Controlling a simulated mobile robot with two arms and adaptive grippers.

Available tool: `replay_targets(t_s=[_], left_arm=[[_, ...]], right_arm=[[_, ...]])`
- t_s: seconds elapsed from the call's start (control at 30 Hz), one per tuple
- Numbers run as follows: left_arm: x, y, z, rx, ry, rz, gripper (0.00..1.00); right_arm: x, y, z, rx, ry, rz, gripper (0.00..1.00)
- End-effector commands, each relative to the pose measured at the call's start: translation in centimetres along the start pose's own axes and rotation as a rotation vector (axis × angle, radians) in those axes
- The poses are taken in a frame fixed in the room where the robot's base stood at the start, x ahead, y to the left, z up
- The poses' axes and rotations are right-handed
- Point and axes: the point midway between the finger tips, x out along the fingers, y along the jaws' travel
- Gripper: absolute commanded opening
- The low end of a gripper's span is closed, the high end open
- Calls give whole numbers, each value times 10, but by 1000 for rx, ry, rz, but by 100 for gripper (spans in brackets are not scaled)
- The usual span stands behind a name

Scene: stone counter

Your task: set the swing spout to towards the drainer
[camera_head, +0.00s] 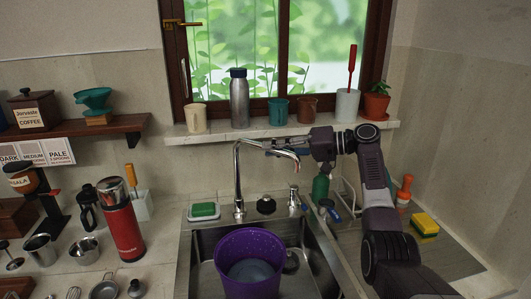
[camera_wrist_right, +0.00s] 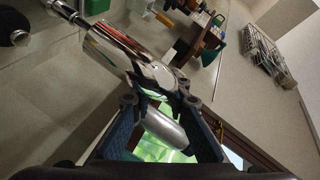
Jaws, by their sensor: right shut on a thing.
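The chrome swing spout (camera_head: 237,172) rises behind the sink and arches over to the right, its tip hanging low near the bottle on the right side. My right gripper (camera_head: 272,147) reaches in from the right and is shut on the upper part of the spout. In the right wrist view the shiny spout (camera_wrist_right: 125,52) runs in between the two dark fingers of this gripper (camera_wrist_right: 158,103). The drainer appears to be the grey surface (camera_head: 452,262) right of the sink, partly hidden by my arm. My left gripper is not in view.
A purple tub (camera_head: 250,243) stands in the steel sink (camera_head: 196,262). A green bottle (camera_head: 320,190) and a wire rack (camera_head: 351,197) stand close under my right arm. The window sill (camera_head: 225,131) behind holds several cups and a steel flask (camera_head: 239,100). A yellow sponge (camera_head: 425,224) lies at right.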

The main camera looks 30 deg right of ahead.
Motion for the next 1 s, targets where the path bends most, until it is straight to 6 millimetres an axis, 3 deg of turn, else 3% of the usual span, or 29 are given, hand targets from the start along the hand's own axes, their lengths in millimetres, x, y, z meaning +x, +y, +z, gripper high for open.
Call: replay_targets(t_s=[0.4, 0.43, 0.6, 0.87, 1.0], left_arm=[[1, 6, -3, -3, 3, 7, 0], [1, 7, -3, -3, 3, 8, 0], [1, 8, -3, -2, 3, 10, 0], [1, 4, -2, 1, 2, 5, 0], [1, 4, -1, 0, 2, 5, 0]], right_arm=[[0, 1, 1, 1, -7, -1, 0], [0, 1, 1, 1, -7, -1, 16], [0, 1, 1, 1, -6, -1, 33], [-2, 1, 0, 0, -4, -1, 33], [-14, 2, 0, 0, -2, 1, 33]])
